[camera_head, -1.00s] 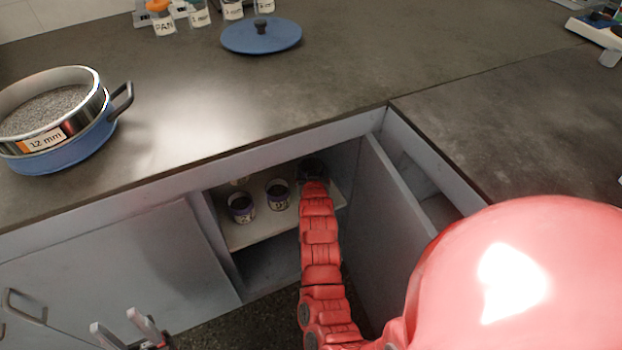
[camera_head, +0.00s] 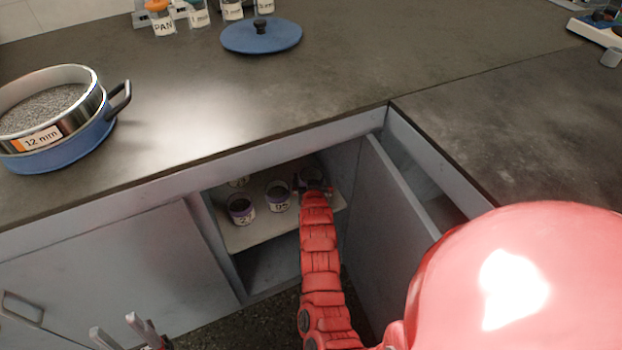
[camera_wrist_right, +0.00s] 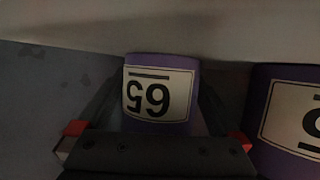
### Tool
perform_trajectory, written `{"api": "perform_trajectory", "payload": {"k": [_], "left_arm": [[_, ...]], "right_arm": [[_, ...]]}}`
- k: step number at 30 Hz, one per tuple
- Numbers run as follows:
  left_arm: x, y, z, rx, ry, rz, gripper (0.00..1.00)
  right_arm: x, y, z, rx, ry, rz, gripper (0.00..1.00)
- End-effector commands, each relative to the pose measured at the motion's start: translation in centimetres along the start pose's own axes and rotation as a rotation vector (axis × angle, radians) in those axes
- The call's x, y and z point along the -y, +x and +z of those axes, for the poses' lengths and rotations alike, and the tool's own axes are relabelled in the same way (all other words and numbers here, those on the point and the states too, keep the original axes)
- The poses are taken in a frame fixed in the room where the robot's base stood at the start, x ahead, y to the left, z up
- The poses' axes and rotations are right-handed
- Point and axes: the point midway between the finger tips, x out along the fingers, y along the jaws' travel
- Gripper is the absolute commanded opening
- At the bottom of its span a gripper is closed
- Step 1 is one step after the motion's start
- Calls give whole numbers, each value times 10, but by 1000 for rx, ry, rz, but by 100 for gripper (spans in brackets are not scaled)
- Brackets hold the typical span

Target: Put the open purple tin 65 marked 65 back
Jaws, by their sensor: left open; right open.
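The purple tin marked 65 (camera_wrist_right: 160,95) is between the spread fingers of my right gripper (camera_wrist_right: 158,112) in the right wrist view. Its label reads upside down there. In the head view the tin (camera_head: 309,173) is mostly hidden behind my right gripper (camera_head: 314,186), at the right end of the cupboard shelf (camera_head: 262,233). My right gripper is open around the tin; finger contact cannot be told. My left gripper (camera_head: 118,334) is open and empty, low at the bottom left, outside the cupboard.
Several other purple tins share the shelf, including one close by (camera_head: 277,197) and one further left (camera_head: 241,210). The open cupboard door (camera_head: 397,187) stands right of my arm. On the counter are a 12 mm sieve (camera_head: 50,125) and a blue lid (camera_head: 261,37).

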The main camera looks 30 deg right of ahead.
Motion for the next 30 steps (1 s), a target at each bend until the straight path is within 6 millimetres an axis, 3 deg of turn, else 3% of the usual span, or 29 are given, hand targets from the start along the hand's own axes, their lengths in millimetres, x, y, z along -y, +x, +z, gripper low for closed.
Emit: {"api": "perform_trajectory", "payload": {"k": [15,21,30], "left_arm": [[2,31,-5,0,0,0,50],[2,34,-6,0,0,0,50],[2,34,-6,-1,0,0,50]], "right_arm": [[1,-101,-1,4,0,-3,100],[0,-118,1,4,0,-1,100],[0,-118,1,3,0,0,100]]}}
